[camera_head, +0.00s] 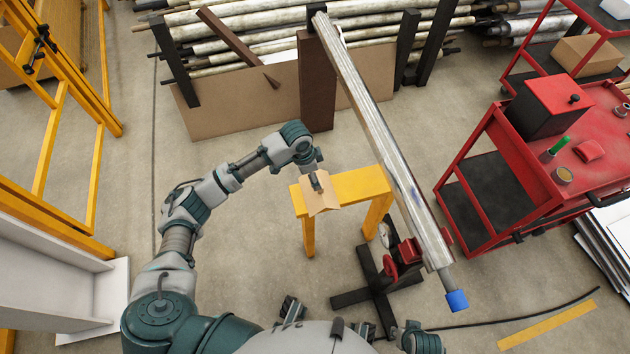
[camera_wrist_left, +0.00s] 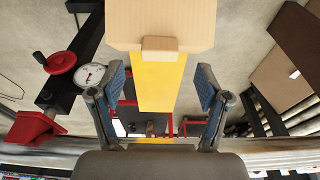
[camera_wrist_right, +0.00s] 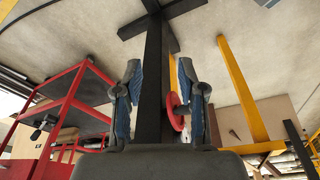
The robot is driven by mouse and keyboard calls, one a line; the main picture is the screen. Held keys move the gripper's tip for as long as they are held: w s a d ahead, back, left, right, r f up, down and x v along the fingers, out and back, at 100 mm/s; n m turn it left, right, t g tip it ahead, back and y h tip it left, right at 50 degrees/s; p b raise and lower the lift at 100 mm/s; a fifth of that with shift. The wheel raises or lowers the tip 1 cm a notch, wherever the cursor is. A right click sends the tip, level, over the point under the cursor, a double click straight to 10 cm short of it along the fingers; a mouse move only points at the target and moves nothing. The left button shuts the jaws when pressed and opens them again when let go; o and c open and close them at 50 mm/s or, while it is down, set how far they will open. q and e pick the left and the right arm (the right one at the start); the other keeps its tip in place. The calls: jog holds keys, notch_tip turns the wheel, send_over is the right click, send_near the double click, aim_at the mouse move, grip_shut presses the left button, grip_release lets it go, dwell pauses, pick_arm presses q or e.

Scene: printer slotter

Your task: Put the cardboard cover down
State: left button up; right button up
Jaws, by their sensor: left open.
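The cardboard cover (camera_head: 322,204) is a small tan piece at the left end of the yellow stand (camera_head: 362,184), appearing to rest on its top. In the left wrist view the cover (camera_wrist_left: 165,22) shows with a small tab facing my gripper, over the yellow bar (camera_wrist_left: 162,85). My left gripper (camera_head: 316,182) is right at the cover in the head view. In the left wrist view its fingers (camera_wrist_left: 160,85) are spread wide, with nothing clasped between them. My right gripper (camera_wrist_right: 162,85) has its fingers apart and empty, facing a black post and red handwheel.
A long wrapped roll (camera_head: 385,130) with a blue end slants past the stand's right side. A black-footed support with a red wheel (camera_head: 392,272) stands below it. A red cart (camera_head: 560,170) is at right, a yellow frame (camera_head: 50,145) at left. Floor left of the stand is clear.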

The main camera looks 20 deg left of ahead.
pick_arm(q)
jog(key=w+d+p+v, duration=0.1)
jog(key=v, duration=0.4)
jog(key=n+h, duration=0.1)
send_over(319, 204)
jog(key=s, duration=0.3)
notch_tip(319, 204, down, 9)
jog(key=s+d+f+n, duration=0.3)
jog(key=s+f, duration=0.5)
jog(key=s+a+f+n+y, duration=0.1)
jog(key=s+a+f+n, duration=0.1)
jog(key=s+a, duration=0.3)
jog(key=s+a+f+n+y, duration=0.1)
jog(key=s+a+f+n, duration=0.2)
jog(key=s, duration=1)
jog(key=shift+a+f+t+y, duration=0.4)
jog(key=shift+a+f, duration=0.5)
pick_arm(e)
jog(key=x, duration=0.4)
jog(key=shift+f, duration=0.25)
